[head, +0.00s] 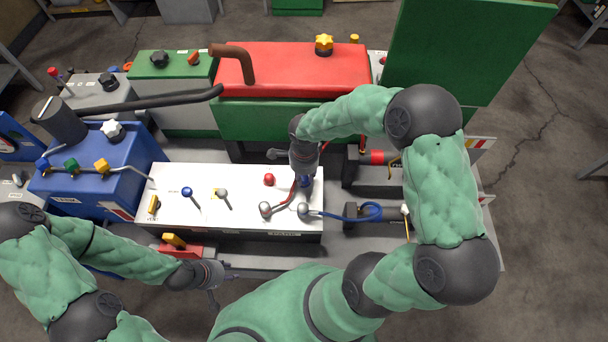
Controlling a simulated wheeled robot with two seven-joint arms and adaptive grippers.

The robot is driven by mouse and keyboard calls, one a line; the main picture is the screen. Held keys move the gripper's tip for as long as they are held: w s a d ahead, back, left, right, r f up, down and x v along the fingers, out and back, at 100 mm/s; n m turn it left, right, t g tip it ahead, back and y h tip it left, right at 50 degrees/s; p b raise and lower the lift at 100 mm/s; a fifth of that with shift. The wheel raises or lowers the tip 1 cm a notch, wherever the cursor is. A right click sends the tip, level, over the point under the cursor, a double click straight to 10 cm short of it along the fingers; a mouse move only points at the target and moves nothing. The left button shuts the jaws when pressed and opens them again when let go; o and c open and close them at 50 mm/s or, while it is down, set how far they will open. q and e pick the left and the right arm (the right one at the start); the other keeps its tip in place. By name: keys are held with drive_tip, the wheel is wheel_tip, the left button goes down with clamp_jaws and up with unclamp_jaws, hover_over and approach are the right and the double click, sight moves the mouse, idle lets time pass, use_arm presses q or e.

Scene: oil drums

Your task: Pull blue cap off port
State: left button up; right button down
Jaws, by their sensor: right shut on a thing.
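The blue cap (306,181) shows at the right end of the white box (178,212), just beside a red hose. My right gripper (299,172) points down over it and is shut on it. The fingers hide part of the cap, and I cannot tell whether it still sits on its port. My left gripper (222,284) is open and empty, low in front of the box.
Silver-ended red and blue hoses (369,212) lie near my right gripper. Levers with blue (187,192) and grey knobs stand on the box. A red tank (292,72) and a green panel (465,45) are behind. A blue unit (95,185) stands left.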

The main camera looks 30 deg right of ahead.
drive_tip(key=shift+r+p, duration=0.35)
drive_tip(key=shift+r, duration=0.75)
idle(0.6)
drive_tip(key=shift+r, duration=0.15)
drive_tip(key=shift+r+p, duration=1.05)
drive_tip(key=shift+r, duration=0.85)
drive_tip(key=shift+f, duration=0.1)
